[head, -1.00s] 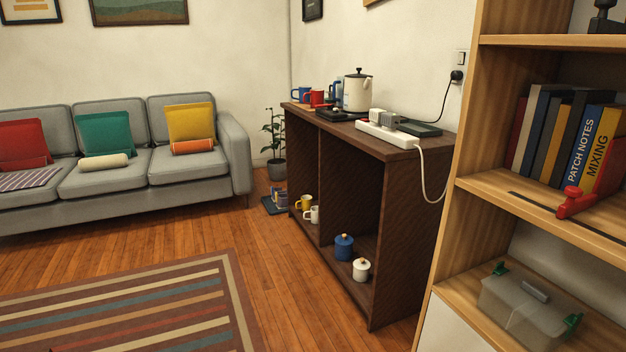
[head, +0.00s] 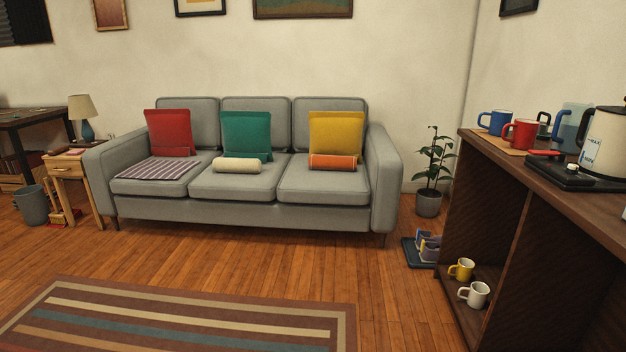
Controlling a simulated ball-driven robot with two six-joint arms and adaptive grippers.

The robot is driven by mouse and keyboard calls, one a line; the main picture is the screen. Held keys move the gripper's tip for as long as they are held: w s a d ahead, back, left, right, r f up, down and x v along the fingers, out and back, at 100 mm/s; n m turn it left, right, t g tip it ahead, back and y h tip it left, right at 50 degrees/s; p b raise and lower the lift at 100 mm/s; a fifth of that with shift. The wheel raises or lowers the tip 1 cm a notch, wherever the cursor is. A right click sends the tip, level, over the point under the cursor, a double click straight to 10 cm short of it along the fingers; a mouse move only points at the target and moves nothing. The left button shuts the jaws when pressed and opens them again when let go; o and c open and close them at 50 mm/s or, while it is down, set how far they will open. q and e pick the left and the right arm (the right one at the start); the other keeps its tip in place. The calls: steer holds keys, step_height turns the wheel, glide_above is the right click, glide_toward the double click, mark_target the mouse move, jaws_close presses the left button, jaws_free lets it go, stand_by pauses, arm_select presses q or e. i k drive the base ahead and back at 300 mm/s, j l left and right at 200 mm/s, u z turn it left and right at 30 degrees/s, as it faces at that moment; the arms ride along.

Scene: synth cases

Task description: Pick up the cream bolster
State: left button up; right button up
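The cream bolster (head: 237,164) lies on the middle seat of the grey sofa (head: 240,211), in front of the green cushion (head: 246,135). It is a short cylinder lying sideways, and nothing hides it from the front. The sofa stands against the back wall across the room. Neither of my grippers shows in the head view.
An orange bolster (head: 333,162) lies before a yellow cushion (head: 337,132). A red cushion (head: 169,130) and striped cloth (head: 160,170) are at left. A striped rug (head: 345,318) lies in front. A dark cabinet (head: 497,215) stands right, near a plant (head: 430,203). Wood floor is open between.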

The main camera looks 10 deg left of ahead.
mark_target(232, 166)
steer(key=i+j+u, duration=0.2)
steer(key=i, duration=0.3)
steer(key=i+l+u, duration=0.2)
steer(key=i, duration=0.3)
steer(key=i+u, duration=0.15)
steer(key=i, duration=0.4)
steer(key=i+l+u, duration=0.2)
steer(key=i, duration=0.3)
steer(key=i+l+u, duration=0.2)
steer(key=i, duration=0.3)
steer(key=j, duration=0.1)
